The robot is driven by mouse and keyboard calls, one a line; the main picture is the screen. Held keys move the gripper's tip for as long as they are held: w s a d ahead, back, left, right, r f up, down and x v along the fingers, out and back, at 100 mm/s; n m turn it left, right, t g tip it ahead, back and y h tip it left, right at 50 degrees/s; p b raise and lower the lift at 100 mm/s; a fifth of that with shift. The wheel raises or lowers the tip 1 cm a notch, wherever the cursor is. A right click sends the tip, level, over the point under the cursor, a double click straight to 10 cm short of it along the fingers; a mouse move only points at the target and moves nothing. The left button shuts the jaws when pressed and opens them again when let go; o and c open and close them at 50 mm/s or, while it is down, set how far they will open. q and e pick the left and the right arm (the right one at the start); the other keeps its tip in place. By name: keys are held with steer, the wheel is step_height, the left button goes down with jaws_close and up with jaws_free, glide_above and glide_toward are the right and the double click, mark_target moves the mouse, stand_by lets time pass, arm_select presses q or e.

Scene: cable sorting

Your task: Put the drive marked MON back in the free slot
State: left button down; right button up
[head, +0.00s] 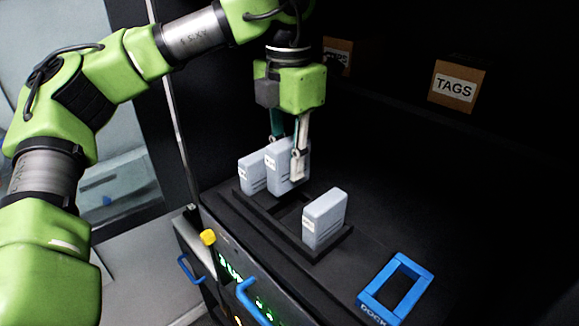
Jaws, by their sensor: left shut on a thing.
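My left gripper (288,143) points down and is shut on a light grey drive (281,165), which stands upright over the dark rack. The rack (322,256) is a black slotted tray. Another grey drive (252,175) stands at its left end, close beside the held one. A third grey drive (325,220) stands near its right end. A gap (290,211) shows between the held drive and the right drive. The small labels on the drives are too small to read, so I cannot tell which is marked MON. Whether the held drive touches the rack is unclear. My right gripper is not in view.
A blue frame marked DOCK (368,300) lies on the dark surface at the front right. A cardboard box marked TAGS (457,86) and another box (338,56) stand at the back. A yellow knob (208,237) and blue handles (252,301) are on the front panel.

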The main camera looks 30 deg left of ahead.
mark_target(288, 179)
arm_select(q)
steer(key=shift+w, duration=0.3)
steer(key=shift+s+f+b, duration=0.45)
steer(key=shift+f+b, duration=0.5)
steer(key=shift+f, duration=0.1)
steer(key=shift+w+f+b, duration=0.2)
steer(key=shift+f+b, duration=0.2)
steer(key=shift+f, duration=0.55)
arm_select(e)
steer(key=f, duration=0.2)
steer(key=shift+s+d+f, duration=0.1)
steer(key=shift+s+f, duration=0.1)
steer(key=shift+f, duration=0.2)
arm_select(q)
steer(key=shift+s+f+b, duration=0.1)
steer(key=shift+b, duration=0.3)
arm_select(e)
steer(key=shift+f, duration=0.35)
